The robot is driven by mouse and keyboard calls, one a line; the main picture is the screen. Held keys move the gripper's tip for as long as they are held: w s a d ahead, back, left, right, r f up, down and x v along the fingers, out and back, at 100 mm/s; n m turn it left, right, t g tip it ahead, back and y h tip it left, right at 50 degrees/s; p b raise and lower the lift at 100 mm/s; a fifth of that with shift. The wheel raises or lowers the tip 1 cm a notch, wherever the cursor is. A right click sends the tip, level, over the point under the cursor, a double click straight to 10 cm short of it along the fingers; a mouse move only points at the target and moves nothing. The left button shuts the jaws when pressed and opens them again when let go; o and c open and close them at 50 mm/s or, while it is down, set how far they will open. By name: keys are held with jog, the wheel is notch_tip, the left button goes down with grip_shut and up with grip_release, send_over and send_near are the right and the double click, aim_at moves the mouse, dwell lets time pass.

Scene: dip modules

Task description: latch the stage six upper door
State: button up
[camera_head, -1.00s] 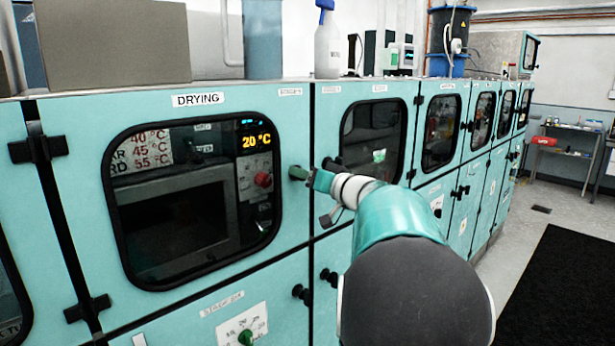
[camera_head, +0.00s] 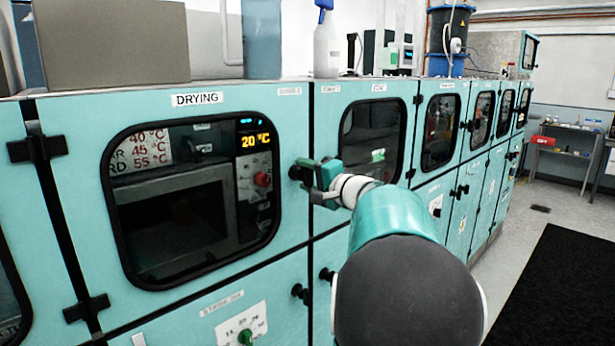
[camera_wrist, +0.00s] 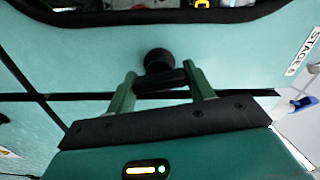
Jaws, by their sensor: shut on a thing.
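The stage six upper door (camera_head: 283,112) is the teal door with a dark window under the DRYING label. It looks flush with the cabinet front. Its black latch handle (camera_wrist: 160,78) sits by the door's right edge, with a round black hub (camera_wrist: 157,60) beside it. In the wrist view the handle's bar lies nearly parallel to the dark door seam, with a slight tilt. My gripper (camera_head: 318,180) is at the handle; the wrist view shows my green fingers (camera_wrist: 162,95) at the two ends of the bar, shut on it. The head view mostly hides the handle behind my gripper.
A lower door with a green dial (camera_head: 246,337) is below, with a black latch (camera_head: 300,293) at its right edge. More teal cabinets (camera_head: 440,170) run off to the right. A spray bottle (camera_head: 326,45) stands on top. Open floor (camera_head: 520,225) lies at the right.

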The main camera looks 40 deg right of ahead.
jog(key=shift+m, duration=1.1)
jog(key=o, duration=1)
jog(key=s, duration=1.3)
jog(key=shift+s+d, duration=0.2)
jog(key=shift+s, duration=0.2)
